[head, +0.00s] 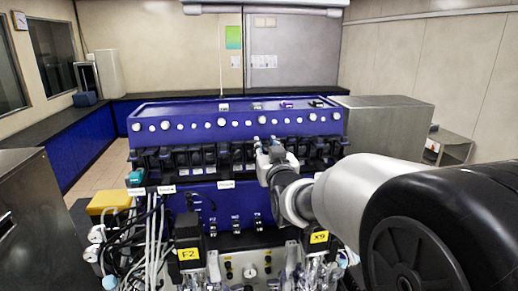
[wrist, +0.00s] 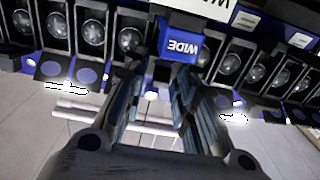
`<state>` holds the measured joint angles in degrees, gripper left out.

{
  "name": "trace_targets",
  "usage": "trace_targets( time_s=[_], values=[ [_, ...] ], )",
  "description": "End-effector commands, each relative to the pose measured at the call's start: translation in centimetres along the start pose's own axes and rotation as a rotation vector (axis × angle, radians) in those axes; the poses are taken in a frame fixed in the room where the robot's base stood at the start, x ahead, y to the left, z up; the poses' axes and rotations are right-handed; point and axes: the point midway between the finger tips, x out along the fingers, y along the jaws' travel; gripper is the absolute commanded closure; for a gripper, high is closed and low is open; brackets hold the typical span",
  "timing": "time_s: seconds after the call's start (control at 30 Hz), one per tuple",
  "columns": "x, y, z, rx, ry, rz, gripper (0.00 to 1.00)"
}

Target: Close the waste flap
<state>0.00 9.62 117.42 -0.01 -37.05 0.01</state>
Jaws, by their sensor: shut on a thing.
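No part marked as a waste flap can be made out in either view. My gripper (head: 273,150) is at the black row on the front of the blue bioreactor unit (head: 185,112). In the wrist view my gripper (wrist: 160,76) points at that row, its two fingers some way apart. A small blue block (wrist: 181,48) lettered "WIDE", upside down in this view, sits at the fingertips. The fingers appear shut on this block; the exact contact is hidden.
Black pump-like modules (wrist: 91,33) with round faces stand close on both sides of the fingers. Below in the head view are cables, tubing and a yellow box (head: 110,201). A steel cabinet (head: 382,128) stands right. The floor (head: 95,172) at left is clear.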

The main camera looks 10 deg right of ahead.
Motion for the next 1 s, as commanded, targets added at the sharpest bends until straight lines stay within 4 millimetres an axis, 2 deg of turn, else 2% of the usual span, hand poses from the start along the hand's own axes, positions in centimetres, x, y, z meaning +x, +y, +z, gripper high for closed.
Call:
trace_targets(
  time_s=[0.1,0.63,1.0],
  values=[
    [-0.01,0.0,0.0,0.0,0.0,0.0,0.98],
    [0.08,0.0,0.81,0.0,0.098,0.0,0.98],
    [0.05,0.0,0.26,0.0,0.128,0.0,0.98]
  ],
)
